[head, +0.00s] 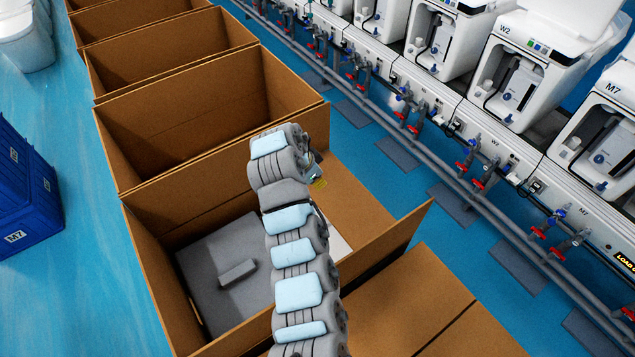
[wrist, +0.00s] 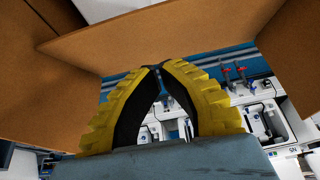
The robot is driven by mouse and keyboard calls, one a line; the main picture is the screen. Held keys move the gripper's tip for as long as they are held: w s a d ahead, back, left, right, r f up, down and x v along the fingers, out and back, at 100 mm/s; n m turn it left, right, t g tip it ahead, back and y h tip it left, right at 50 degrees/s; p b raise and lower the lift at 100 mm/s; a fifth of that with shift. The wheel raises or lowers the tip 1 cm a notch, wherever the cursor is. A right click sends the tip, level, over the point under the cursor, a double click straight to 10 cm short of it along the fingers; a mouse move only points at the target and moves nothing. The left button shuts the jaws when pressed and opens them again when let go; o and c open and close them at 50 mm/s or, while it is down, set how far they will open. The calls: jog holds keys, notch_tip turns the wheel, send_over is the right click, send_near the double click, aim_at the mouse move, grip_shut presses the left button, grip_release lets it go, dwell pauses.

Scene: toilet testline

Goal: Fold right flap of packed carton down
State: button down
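The packed carton (head: 150,218) stands open in the lower middle of the head view. A grey insert (head: 215,265) with a small grey block fills its inside. Its right flap (head: 358,195) appears as a brown panel spread outward on the right side. My arm crosses over the carton and hides part of its right side. Contact cannot be told.
Several open empty cartons (head: 200,120) stand in a row behind. Another carton (head: 410,305) is in front. Pipes with red valves (head: 470,170) and white toilet units (head: 540,60) run along the right. Blue crates (head: 25,200) stand at left.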

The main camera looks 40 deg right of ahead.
send_over(325, 204)
notch_tip(325, 204, down, 7)
jog(key=shift+s+r, duration=0.1)
jog(key=f, duration=0.1)
jog(key=a+f, duration=0.1)
jog(key=f, duration=0.1)
jog(key=shift+a, duration=0.1)
jog(key=shift+a+f, duration=0.15)
jog(key=shift+f, duration=0.3)
